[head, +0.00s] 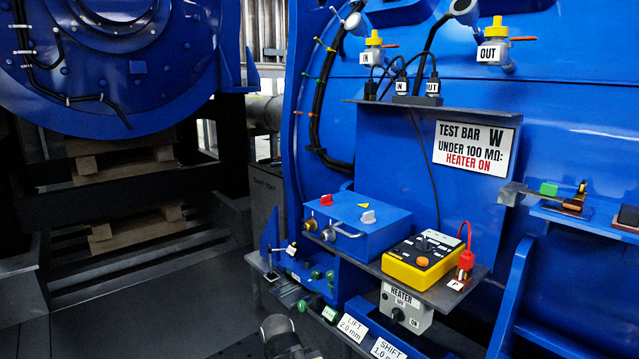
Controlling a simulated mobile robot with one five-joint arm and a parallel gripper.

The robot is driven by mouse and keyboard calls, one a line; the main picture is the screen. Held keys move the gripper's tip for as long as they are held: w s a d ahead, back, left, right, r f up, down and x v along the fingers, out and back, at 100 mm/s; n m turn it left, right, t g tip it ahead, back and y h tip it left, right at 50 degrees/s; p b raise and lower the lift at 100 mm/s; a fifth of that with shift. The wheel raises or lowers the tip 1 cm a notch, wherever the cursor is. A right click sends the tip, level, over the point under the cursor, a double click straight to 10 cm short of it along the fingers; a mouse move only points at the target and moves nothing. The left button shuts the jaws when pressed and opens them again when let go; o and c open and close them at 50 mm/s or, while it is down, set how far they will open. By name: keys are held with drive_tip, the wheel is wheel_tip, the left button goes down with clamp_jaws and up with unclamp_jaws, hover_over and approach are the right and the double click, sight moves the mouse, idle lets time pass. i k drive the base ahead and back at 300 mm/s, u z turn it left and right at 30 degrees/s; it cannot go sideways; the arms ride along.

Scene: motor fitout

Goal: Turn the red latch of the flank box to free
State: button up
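The blue flank box (372,236) sits on a grey shelf in the middle of the head view. Its lid carries a small red latch (326,200) at the left and a white latch (368,217) nearer the right. A small yellow mark lies on the lid between them. The red latch appears to lie across the lid; its exact setting is too small to read. A dark, rounded part of my arm, perhaps my gripper (281,334), shows at the bottom edge, below and apart from the box. Its fingers cannot be made out.
A yellow tester (420,259) with a red plug (466,262) stands right of the box. A heater switch (405,310) hangs below the shelf. LIFT (353,328) and SHIFT (388,348) labels are below. Dark floor is open at left.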

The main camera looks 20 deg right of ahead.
sight(325, 201)
drive_tip(key=i, duration=0.5)
drive_tip(key=u, duration=4.45)
drive_tip(key=i, duration=0.1)
drive_tip(key=z, duration=2.65)
drive_tip(key=k, duration=0.75)
drive_tip(key=z, duration=0.2)
drive_tip(key=i, duration=0.75)
drive_tip(key=u, duration=0.05)
